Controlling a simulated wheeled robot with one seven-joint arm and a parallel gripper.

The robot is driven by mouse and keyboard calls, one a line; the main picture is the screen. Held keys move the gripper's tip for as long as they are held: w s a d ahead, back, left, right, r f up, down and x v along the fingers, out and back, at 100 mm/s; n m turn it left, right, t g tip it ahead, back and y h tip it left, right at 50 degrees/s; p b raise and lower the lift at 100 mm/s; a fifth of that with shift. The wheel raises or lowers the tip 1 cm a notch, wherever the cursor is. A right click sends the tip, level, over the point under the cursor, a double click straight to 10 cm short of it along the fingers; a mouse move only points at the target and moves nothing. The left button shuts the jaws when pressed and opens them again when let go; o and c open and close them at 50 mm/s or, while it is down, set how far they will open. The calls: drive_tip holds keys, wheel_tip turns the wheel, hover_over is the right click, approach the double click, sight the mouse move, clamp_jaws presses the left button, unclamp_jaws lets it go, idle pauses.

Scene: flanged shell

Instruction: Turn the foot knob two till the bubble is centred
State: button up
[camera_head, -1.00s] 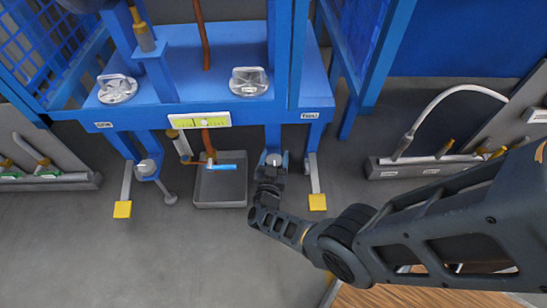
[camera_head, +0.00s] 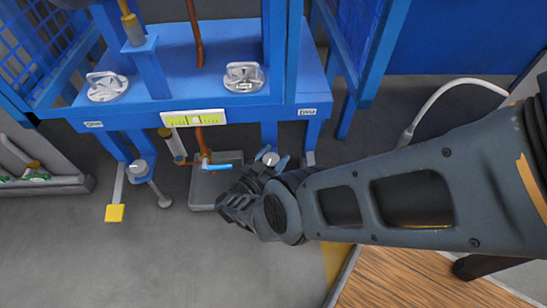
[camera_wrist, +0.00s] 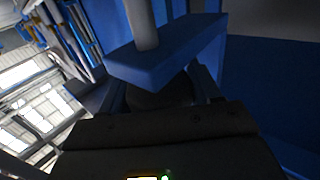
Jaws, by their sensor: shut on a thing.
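The spirit level (camera_head: 194,118) is a yellow-green strip on the front edge of the blue frame. Its bubble lies near the middle marks, but it is too small to tell whether it is exactly centred. Foot knob two (camera_head: 270,157) is a small grey knob under the frame's right front leg, near the right-hand label plate (camera_head: 308,112). My gripper (camera_head: 269,166) is shut on this knob from below and in front. In the wrist view, my fingers reach up under a blue block (camera_wrist: 165,58) with a grey post; the knob is hidden there.
Foot knob one (camera_head: 138,167) sits under the left front leg, beside a yellow pedal (camera_head: 115,213). Open floor lies at the front left.

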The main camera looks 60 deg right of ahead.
drive_tip(key=shift+d+r, duration=0.1)
drive_tip(key=shift+r, duration=0.05)
idle(0.3)
drive_tip(key=o, duration=1)
drive_tip(key=shift+c, duration=0.2)
